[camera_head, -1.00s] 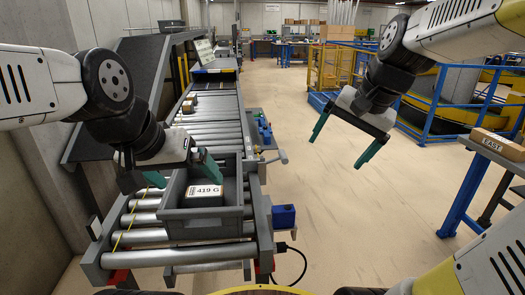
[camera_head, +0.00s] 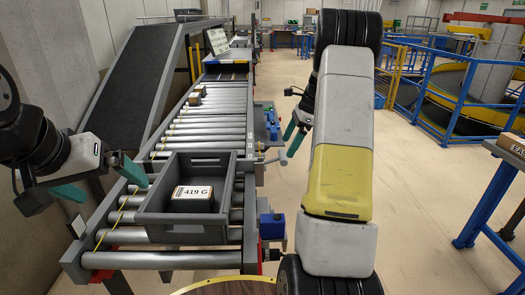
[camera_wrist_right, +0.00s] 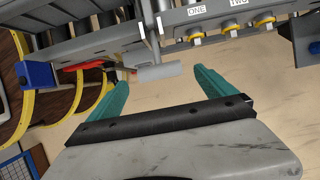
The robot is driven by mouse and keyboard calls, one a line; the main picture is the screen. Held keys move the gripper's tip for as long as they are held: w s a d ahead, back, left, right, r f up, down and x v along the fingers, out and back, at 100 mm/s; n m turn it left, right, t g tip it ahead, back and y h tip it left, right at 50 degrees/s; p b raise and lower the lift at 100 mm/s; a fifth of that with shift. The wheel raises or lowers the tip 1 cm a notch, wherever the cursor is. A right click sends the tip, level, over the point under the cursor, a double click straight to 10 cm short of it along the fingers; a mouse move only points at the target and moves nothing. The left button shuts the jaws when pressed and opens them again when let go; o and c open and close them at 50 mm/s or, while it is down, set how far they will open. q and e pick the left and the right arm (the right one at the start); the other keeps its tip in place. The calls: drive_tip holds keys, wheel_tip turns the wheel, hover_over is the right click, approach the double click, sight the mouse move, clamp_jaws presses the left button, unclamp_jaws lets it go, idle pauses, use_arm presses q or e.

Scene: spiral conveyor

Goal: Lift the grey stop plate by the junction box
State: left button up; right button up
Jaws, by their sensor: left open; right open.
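The grey stop plate (camera_head: 283,157) sticks out on a short arm from the right side of the roller conveyor in the head view. In the right wrist view the plate (camera_wrist_right: 158,73) shows between and just past my right fingertips, with no visible grip on it. My right gripper (camera_head: 292,133) is open and empty, close to the plate; my own arm partly hides it in the head view. A blue box (camera_head: 270,226), possibly the junction box, is on the conveyor's near right side; a blue box (camera_wrist_right: 36,74) also shows in the right wrist view. My left gripper (camera_head: 112,188) is open beside the tote.
A grey tote (camera_head: 186,234) holding a box labelled 419 G (camera_head: 192,199) sits on the rollers. A blue railing (camera_head: 455,110) stands at right. The floor (camera_head: 410,200) right of the conveyor is largely clear.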

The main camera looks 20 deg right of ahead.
sight(284, 154)
drive_tip(key=x, duration=0.6)
clamp_jaws()
drive_tip(key=shift+s+d+f+t+y, duration=0.1)
drive_tip(key=shift+d+f+t+y, duration=0.1)
drive_tip(key=shift+f+y, duration=0.3)
drive_tip(key=shift+s+d+f+t+y, duration=0.1)
drive_tip(key=shift+d+f+y, duration=0.05)
drive_tip(key=shift+f+y, duration=0.35)
drive_tip(key=shift+d+f+y, duration=0.1)
drive_tip(key=shift+f+y, duration=0.55)
drive_tip(key=shift+y, duration=0.15)
drive_tip(key=w+a+f+t+y, duration=0.1)
drive_tip(key=a+f+t+y, duration=0.1)
drive_tip(key=a+f+y, duration=0.5)
drive_tip(key=shift+w+f+t+y, duration=0.35)
drive_tip(key=shift+f+t+y, duration=0.05)
drive_tip(key=shift+f+y, duration=1.2)
drive_tip(key=shift+a+r, duration=0.1)
drive_tip(key=shift+a, duration=0.05)
